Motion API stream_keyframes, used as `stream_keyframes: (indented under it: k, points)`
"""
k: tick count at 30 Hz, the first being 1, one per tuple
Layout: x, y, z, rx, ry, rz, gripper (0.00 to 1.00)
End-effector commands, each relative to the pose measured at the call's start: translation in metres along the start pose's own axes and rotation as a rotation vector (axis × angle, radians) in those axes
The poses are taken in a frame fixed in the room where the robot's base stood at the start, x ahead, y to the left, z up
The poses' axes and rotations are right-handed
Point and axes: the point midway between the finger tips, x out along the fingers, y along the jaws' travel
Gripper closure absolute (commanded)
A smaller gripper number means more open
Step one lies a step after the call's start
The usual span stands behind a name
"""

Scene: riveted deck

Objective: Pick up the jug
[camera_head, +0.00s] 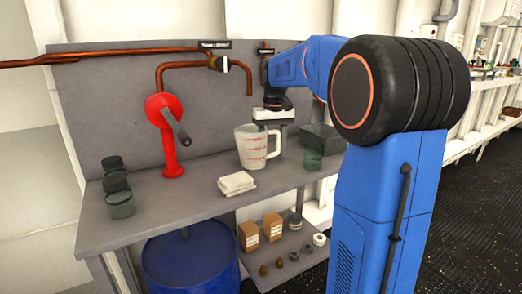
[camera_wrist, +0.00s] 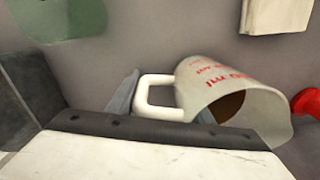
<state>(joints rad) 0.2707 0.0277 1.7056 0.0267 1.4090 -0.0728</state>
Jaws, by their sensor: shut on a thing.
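The jug (camera_head: 253,147) is white with red markings and stands upright on, or very slightly above, the grey bench; I cannot tell which. It also shows in the wrist view (camera_wrist: 220,88), with its handle (camera_wrist: 146,97) toward my gripper and a brownish inside showing at its mouth. My gripper (camera_head: 277,130) is at the right side of the jug, on the handle. In the wrist view the gripper's fingers (camera_wrist: 160,103) are on either side of the handle and shut on it.
A folded white cloth (camera_head: 237,183) lies in front of the jug. A green cup (camera_head: 313,159) and a dark grey bin (camera_head: 322,138) stand to the right. A red hand-crank pump (camera_head: 166,130) and dark green cups (camera_head: 120,205) are to the left. Copper pipe (camera_head: 205,64) runs above.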

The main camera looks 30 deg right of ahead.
Motion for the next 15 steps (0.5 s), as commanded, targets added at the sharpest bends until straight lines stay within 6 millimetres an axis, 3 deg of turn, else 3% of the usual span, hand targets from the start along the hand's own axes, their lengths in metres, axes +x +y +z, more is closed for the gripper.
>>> stream_keyframes:
  k: [15]
  points:
    - [-0.0066,0.0007,0.0034,0.000,-0.001,0.000,0.97]
